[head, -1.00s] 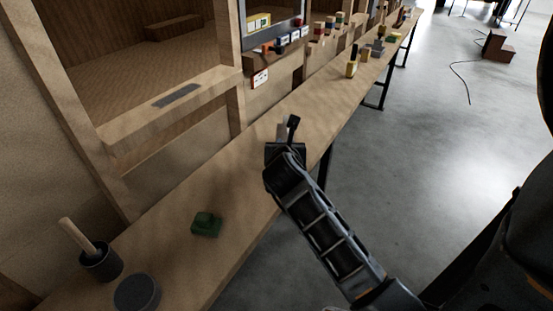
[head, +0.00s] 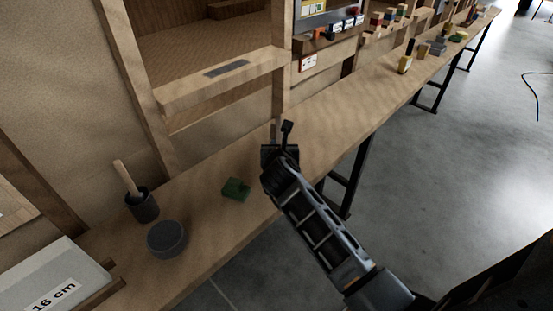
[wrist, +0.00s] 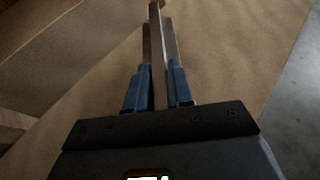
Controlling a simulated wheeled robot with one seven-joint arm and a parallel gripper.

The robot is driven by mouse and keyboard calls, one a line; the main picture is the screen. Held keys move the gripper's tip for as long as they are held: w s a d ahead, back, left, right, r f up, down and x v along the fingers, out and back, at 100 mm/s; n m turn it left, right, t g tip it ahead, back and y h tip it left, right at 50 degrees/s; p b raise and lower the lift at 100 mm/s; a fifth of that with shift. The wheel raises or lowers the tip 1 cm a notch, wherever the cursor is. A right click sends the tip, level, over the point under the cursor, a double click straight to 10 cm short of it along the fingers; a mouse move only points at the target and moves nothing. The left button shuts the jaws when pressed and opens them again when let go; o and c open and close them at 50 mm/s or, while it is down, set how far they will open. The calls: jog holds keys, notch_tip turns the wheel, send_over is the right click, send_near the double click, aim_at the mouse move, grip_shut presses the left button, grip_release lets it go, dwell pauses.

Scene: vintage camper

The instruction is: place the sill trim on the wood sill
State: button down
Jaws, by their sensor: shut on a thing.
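The wood sill (head: 185,97) is the pale ledge under the window opening, left of centre in the head view. A flat dark grey strip (head: 227,69) lies on its top. My gripper (head: 285,132) is over the long workbench, to the right of and nearer than the sill. In the wrist view my gripper (wrist: 158,70) has its blue-based fingers close together around a thin upright strip (wrist: 157,35), which I take to be the sill trim. Its lower part is hidden between the fingers. In the head view the held piece cannot be told apart from the dark gripper.
On the workbench (head: 320,112) are a green block (head: 236,190), a dark cup with a wooden handle (head: 144,206) and a round grey tin (head: 167,239). A box marked 16 cm (head: 55,280) is at lower left. Small coloured blocks stand farther along; open floor lies right.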

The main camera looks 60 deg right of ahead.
jog(key=shift+w+a+f, duration=0.3)
jog(key=shift+w+f, duration=0.1)
jog(key=shift+f+b, duration=0.3)
jog(key=shift+f, duration=1.5)
jog(key=shift+f, duration=0.15)
jog(key=c, duration=1)
grip_release()
jog(key=shift+r, duration=0.2)
jog(key=v, duration=1.2)
